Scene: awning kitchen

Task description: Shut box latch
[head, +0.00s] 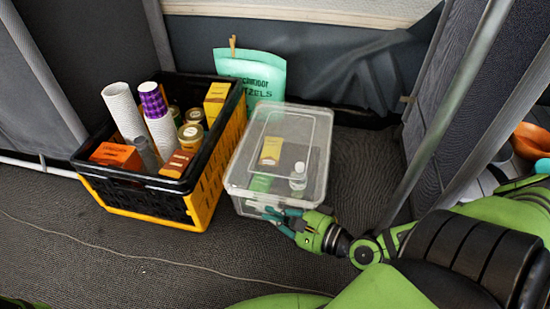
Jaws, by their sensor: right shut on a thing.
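A clear plastic box (283,143) with a see-through lid stands on the carpet in the middle of the head view. A yellow packet, a small white-capped bottle and something green show inside. The lid lies over the box top; I cannot tell whether it is latched. My left gripper is not in view.
A black and yellow crate (203,205) with cups, jars and cartons stands close left of the box. A green pretzel bag (250,74) stands behind. A grey metal pole (440,120) rises at right. A thin cable (150,258) crosses the open carpet in front.

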